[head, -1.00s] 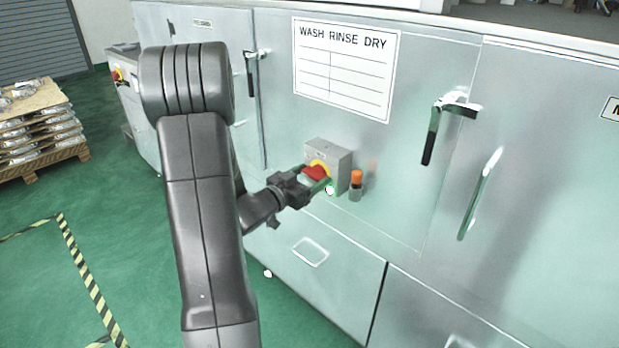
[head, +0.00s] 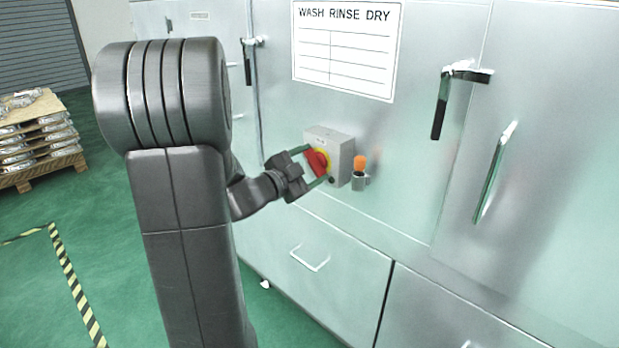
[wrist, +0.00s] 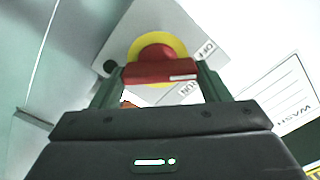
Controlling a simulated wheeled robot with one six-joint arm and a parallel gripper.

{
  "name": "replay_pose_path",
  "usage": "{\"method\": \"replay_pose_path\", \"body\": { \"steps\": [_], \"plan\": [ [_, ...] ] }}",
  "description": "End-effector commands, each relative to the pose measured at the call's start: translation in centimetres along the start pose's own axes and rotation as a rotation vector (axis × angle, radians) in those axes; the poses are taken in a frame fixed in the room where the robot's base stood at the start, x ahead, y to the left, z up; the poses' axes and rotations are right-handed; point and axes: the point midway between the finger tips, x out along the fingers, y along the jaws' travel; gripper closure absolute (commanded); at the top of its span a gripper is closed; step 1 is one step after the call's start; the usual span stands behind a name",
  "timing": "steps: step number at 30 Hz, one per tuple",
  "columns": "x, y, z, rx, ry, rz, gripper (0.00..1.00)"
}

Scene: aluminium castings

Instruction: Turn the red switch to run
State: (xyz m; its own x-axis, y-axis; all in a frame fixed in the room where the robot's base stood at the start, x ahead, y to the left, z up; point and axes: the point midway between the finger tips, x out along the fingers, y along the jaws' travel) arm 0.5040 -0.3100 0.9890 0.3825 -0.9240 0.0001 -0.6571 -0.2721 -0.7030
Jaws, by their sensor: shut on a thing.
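The red switch (head: 316,162) is a red handle on a yellow disc, on the front of a grey box (head: 342,160) on the machine's steel face. My gripper (head: 314,165) is shut on the red handle, with one green finger at each end of it. In the wrist view the handle (wrist: 158,73) lies straight across between the fingers. The box carries an OFF label (wrist: 205,50) and a RUN label (wrist: 187,90). The white mark on the handle's right end is close to RUN; the exact alignment is unclear.
An orange-topped fitting (head: 360,168) stands just right of the box. A WASH RINSE DRY sign (head: 346,50) hangs above. Black lever handles (head: 440,105) and a bar handle (head: 494,172) stick out of the panels. A pallet of castings (head: 35,140) stands at far left.

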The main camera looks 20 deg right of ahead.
Motion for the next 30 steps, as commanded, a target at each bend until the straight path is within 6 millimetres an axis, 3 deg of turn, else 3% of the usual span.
{"method": "replay_pose_path", "body": {
  "steps": [18, 30],
  "plan": [
    [-0.02, 0.52, 0.22, 0.561, 0.000, -0.001, 0.54],
    [-0.01, 0.49, 0.09, 0.766, 0.000, 0.001, 0.54]
  ]
}}
